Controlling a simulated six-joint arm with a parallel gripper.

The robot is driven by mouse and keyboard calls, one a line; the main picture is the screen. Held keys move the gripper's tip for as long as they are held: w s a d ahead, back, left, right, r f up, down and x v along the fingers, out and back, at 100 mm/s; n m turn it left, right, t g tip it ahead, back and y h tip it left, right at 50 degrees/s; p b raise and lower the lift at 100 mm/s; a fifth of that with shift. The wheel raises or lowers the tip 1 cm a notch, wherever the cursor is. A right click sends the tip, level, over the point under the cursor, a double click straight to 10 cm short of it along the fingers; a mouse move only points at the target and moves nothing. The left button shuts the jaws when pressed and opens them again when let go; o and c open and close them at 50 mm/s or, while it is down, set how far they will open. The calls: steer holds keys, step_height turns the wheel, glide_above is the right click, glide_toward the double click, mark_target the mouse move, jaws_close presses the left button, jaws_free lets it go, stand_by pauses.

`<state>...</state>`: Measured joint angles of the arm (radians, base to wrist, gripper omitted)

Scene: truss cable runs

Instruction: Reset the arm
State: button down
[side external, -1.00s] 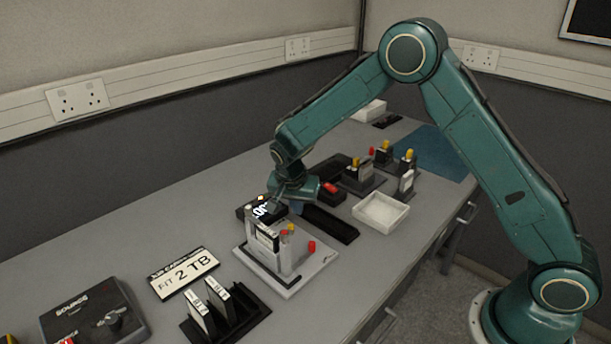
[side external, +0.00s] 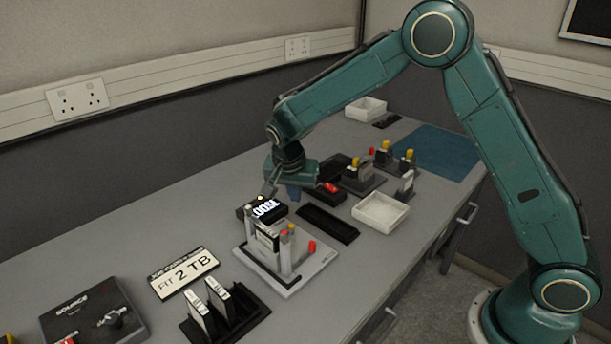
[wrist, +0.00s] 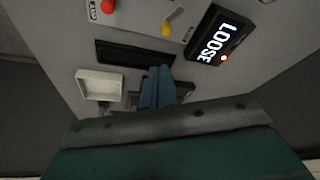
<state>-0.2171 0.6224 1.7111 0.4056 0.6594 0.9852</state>
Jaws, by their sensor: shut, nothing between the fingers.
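My gripper (side external: 293,193) hangs above the bench, just behind the black display box (side external: 264,209), apart from everything below. In the wrist view its blue fingers (wrist: 157,88) are together with nothing between them. The display box also shows in the wrist view (wrist: 222,37), with white letters reading LOOSE and a lit orange lamp. The light grey fixture (side external: 298,268) in front of it holds an upright dark-and-white drive (side external: 266,242), with yellow and red knobs beside it.
An empty black tray (side external: 327,222) and a white open tray (side external: 381,212) lie right of the gripper. In front are a black two-drive rack (side external: 226,310), a "FIT 2 TB" sign (side external: 184,273) and a SOURCE box (side external: 95,312).

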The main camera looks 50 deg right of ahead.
steer(key=s+d+r+n+t+y, duration=0.25)
steer(key=s+r+n, duration=0.35)
steer(key=s+r, duration=1)
steer(key=s+r+n+t, duration=0.1)
steer(key=s+n, duration=0.5)
steer(key=s, duration=1.1)
steer(key=shift+r+y, duration=0.35)
steer(key=shift+r, duration=0.35)
steer(key=c, duration=1.6)
jaws_free()
steer(key=shift+w+a, duration=0.1)
steer(key=shift+o, duration=1.2)
steer(key=shift+w+r, duration=0.1)
steer(key=shift+w, duration=0.05)
steer(key=w+n+g, duration=0.2)
steer(key=w+g, duration=0.1)
steer(key=w, duration=1.7)
steer(key=w+a+f+n+g, duration=0.2)
steer(key=w+f, duration=1.2)
steer(key=f, duration=0.1)
steer(key=shift+w, duration=0.25)
